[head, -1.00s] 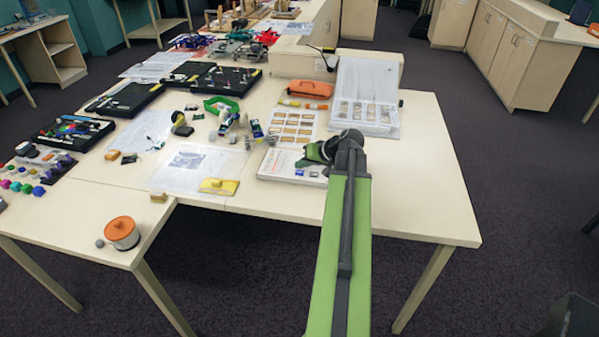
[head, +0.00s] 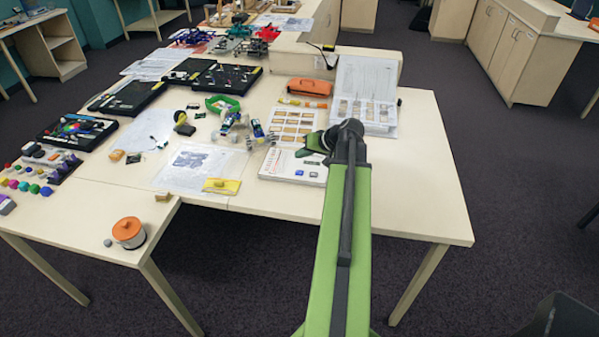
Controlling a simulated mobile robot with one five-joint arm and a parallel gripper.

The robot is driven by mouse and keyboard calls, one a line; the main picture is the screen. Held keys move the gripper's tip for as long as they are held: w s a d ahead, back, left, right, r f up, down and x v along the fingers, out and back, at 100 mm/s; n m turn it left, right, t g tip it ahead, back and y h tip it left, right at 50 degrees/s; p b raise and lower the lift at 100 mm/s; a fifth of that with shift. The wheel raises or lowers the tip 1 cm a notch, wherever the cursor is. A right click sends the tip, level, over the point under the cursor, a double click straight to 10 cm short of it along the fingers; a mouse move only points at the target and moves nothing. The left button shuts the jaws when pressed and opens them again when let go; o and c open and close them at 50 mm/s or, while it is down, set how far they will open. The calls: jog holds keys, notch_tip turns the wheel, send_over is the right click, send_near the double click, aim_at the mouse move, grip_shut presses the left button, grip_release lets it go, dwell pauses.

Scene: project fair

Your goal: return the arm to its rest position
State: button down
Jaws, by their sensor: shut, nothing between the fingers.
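My arm (head: 345,240), green with a dark grey strip, reaches forward from the bottom of the head view over the table's front edge. It ends in a dark joint above the table. My gripper (head: 308,146), green and dark, points left from that joint, over or just behind the white box with small parts on it. It is small in the picture and partly hidden by the wrist. Its fingers look closed, with nothing seen between them.
The pale table (head: 420,190) is bare on its right side. Near my gripper are the white box (head: 285,168), an open clear-lidded parts case (head: 367,112) and an orange pouch (head: 310,87). Dark carpet (head: 510,190) lies free at right.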

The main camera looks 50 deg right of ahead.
dwell(0.4)
jog(key=w+a+f+n+g+y, duration=0.15)
jog(key=w+a, duration=0.35)
jog(key=a, duration=0.5)
jog(key=w+a+n+y, duration=0.15)
jog(key=w+a, duration=0.25)
jog(key=a, duration=0.5)
jog(key=w+a+n+g, duration=0.1)
jog(key=w+a+n, duration=0.3)
jog(key=a, duration=0.6)
jog(key=s+a+f+n+g, duration=0.1)
jog(key=a+f+g, duration=0.1)
jog(key=a, duration=0.7)
jog(key=s+a+f+n+g, duration=0.1)
jog(key=a+f+g, duration=0.1)
jog(key=a, duration=0.7)
jog(key=s+a+f+g+h, duration=0.1)
jog(key=s+a+g+h, duration=0.1)
jog(key=s+a, duration=0.25)
jog(key=s+d, duration=0.1)
jog(key=s+d+m+h, duration=0.1)
jog(key=d, duration=0.1)
jog(key=s+d+h, duration=0.1)
jog(key=shift+s+d+f+m+g, duration=0.15)
jog(key=shift+d+f+m+g, duration=0.15)
jog(key=shift+d+f+g, duration=0.05)
